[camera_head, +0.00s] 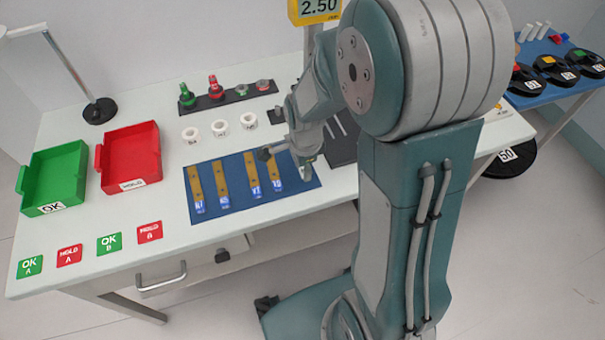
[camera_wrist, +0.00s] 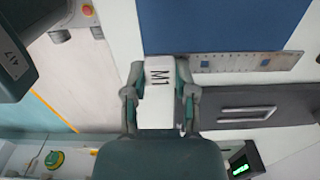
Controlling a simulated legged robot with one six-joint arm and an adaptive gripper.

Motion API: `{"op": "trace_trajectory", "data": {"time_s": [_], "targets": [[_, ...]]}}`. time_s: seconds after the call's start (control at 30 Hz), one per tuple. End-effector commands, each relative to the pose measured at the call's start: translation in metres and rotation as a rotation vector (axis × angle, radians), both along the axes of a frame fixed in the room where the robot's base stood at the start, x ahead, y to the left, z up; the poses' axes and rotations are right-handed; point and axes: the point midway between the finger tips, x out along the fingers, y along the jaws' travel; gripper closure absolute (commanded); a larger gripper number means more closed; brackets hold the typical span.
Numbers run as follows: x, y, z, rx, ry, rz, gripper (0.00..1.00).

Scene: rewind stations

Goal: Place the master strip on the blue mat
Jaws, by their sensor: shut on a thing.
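In the wrist view my gripper (camera_wrist: 160,95) is shut on a white piece marked M1 (camera_wrist: 159,78), which looks like the master strip. The piece's far end points toward the mat's near edge. In the head view my gripper (camera_head: 290,160) is over the mat's right side, and the held piece is hard to make out there.
A green OK tray (camera_head: 52,178) and a red HOLD tray (camera_head: 130,155) stand left. White rings (camera_head: 220,127) and a dark rack (camera_head: 228,97) lie behind the mat. Label cards (camera_head: 109,243) lie front left.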

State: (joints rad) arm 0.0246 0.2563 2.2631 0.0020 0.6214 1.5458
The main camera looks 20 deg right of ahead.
Motion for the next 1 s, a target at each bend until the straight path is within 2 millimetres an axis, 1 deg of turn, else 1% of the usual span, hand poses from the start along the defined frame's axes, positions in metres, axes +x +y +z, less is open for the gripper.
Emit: {"op": "trace_trajectory", "data": {"time_s": [0.17, 0.33, 0.4, 0.7, 0.73, 0.8, 1.0], "targets": [[0.006, 0.002, -0.009, -0.002, 0.003, 0.002, 1.00], [0.007, 0.002, -0.035, -0.002, 0.006, 0.002, 1.00], [0.007, 0.002, -0.040, -0.002, 0.002, 0.001, 1.00], [0.007, 0.002, -0.042, -0.001, 0.001, 0.001, 1.00], [0.007, 0.002, -0.042, -0.001, 0.001, 0.001, 0.55], [0.007, 0.002, -0.042, -0.002, 0.001, 0.001, 0.30], [0.007, 0.002, -0.042, -0.002, 0.001, 0.001, 0.30]]}}
